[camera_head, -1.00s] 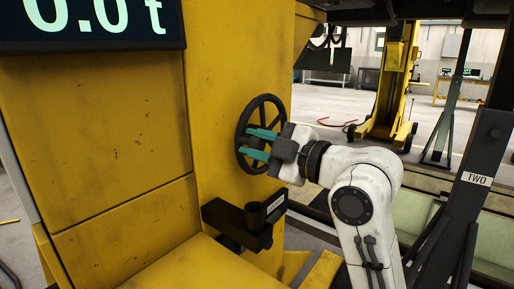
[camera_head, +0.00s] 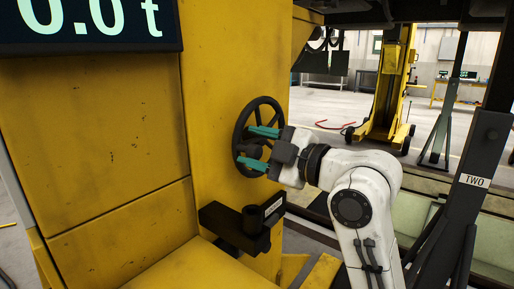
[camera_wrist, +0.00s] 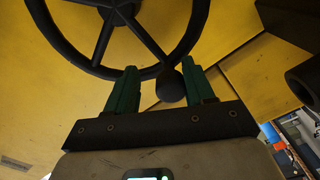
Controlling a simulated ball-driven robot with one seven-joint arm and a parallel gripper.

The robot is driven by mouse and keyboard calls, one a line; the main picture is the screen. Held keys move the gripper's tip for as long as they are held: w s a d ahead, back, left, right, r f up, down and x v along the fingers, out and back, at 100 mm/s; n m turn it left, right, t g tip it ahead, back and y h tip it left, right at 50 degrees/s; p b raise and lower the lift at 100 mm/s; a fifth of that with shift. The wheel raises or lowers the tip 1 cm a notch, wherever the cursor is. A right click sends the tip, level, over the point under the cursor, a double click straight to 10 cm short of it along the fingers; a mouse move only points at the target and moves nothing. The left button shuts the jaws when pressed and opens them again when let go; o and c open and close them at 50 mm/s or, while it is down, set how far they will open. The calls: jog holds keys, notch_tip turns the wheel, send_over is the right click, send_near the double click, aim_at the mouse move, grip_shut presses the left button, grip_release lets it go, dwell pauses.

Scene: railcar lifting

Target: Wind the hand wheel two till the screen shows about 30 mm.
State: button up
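The dark hand wheel (camera_head: 240,120) is mounted on the yellow column (camera_head: 222,60), and its rim, spokes and hub also show in the wrist view (camera_wrist: 103,45). A round dark knob (camera_wrist: 170,85) shows between my fingers in the wrist view. My gripper (camera_head: 244,145) is in front of the wheel with its two teal fingers spread apart. Gaps show on both sides of the knob, so the gripper is not closed on it. A screen (camera_head: 95,22) at the top left shows "0.0 t", partly cut off; no mm reading is in view.
A dark bracket (camera_head: 240,225) with a short post juts out just below the wheel. A dark post labelled "TWO" (camera_head: 476,180) stands at the right. Another yellow lifting column (camera_head: 390,85) stands farther back.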

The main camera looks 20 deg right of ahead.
jog(key=v, duration=1)
jog(key=shift+s+d+p, duration=0.15)
jog(key=shift+s+p, duration=0.2)
